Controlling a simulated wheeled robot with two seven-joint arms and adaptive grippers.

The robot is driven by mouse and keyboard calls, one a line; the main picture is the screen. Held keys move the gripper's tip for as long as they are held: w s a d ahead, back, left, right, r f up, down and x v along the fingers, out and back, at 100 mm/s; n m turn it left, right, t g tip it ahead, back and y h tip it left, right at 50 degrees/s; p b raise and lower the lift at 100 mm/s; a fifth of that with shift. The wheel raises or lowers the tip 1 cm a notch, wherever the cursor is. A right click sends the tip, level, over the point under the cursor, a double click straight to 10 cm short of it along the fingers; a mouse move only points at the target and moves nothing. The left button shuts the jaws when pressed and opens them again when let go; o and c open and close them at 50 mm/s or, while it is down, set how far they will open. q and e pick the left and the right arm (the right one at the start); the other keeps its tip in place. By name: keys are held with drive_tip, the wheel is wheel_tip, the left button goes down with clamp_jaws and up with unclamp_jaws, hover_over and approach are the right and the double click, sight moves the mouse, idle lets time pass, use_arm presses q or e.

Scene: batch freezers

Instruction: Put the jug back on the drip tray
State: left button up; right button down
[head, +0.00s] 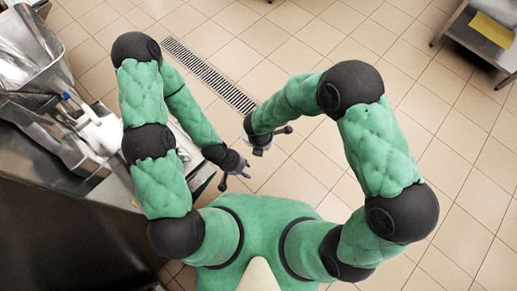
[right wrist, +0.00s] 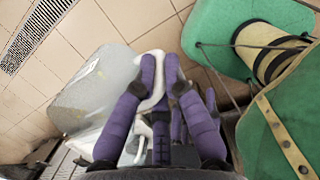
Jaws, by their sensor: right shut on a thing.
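In the right wrist view, my right gripper (right wrist: 160,72) has its purple fingers closed on the white handle (right wrist: 157,92) of a large translucent grey jug (right wrist: 100,88). The jug hangs to the left of the fingers, with tiled floor behind it. In the head view, my right gripper (head: 266,141) is over the floor at the centre; I cannot make out the jug there. My left gripper (head: 236,174) is open and empty, lower and to the left of it. I cannot identify the drip tray with certainty in either view.
A steel machine with a metal hopper (head: 28,60) and a white part (head: 103,132) stands along the left. A drain grate (head: 212,76) runs across the tiled floor. A steel table with a yellow item (head: 492,30) is at the upper right. The floor between is clear.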

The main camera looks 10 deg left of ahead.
drive_tip(key=w+d+f, duration=0.1)
drive_tip(key=w+d, duration=0.3)
drive_tip(key=w, duration=0.1)
drive_tip(key=shift+w+f+b, duration=0.15)
drive_tip(key=shift+f+b, duration=0.15)
drive_tip(key=shift+b, duration=0.05)
drive_tip(key=shift+a, duration=0.1)
drive_tip(key=shift+t+h, duration=0.6)
drive_tip(key=shift+t, duration=0.3)
drive_tip(key=s+a+b, duration=0.1)
drive_tip(key=s, duration=0.1)
drive_tip(key=s+a+b, duration=0.3)
drive_tip(key=shift+s+r, duration=0.25)
drive_tip(key=shift+s, duration=0.05)
